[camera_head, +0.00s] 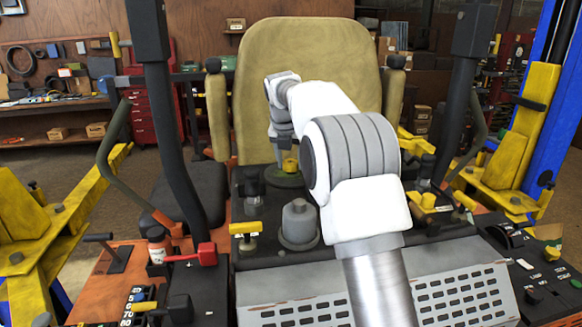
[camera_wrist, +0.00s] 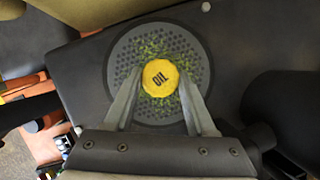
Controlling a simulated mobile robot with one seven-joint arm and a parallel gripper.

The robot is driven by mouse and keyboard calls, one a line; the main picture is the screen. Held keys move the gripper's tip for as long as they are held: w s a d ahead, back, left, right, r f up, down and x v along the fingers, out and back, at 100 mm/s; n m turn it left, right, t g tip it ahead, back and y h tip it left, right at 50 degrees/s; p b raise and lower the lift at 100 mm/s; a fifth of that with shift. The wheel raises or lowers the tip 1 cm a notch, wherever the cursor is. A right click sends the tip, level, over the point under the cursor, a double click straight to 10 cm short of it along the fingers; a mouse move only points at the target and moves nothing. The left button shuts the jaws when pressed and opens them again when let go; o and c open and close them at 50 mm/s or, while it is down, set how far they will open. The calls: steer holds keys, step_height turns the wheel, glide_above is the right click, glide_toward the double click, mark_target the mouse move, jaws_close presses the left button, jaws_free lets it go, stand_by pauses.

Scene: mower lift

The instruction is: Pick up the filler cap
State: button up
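The filler cap (camera_wrist: 160,78) is a round yellow cap marked OIL. It sits at the centre of a dark, round, perforated plate (camera_wrist: 196,52) with yellow-green specks around it. In the head view the yellow cap (camera_head: 290,165) shows just below my gripper, in front of the seat back. My gripper (camera_wrist: 159,73) is open, with one finger on each side of the cap in the wrist view.
A grey cylinder (camera_head: 298,222) and a yellow-topped lever (camera_head: 246,229) stand on the dark console in front of the cap. A small dark knob (camera_head: 254,183) is left of it. The seat back (camera_head: 300,70) rises behind. Dark upright posts (camera_head: 170,130) stand on both sides.

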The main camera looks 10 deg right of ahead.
mark_target(290, 163)
jaws_close()
steer(key=shift+r, duration=0.1)
step_height(290, 163, up, 9)
steer(key=shift+f+p, duration=0.15)
steer(key=shift+p, duration=0.15)
steer(key=shift+r, duration=0.5)
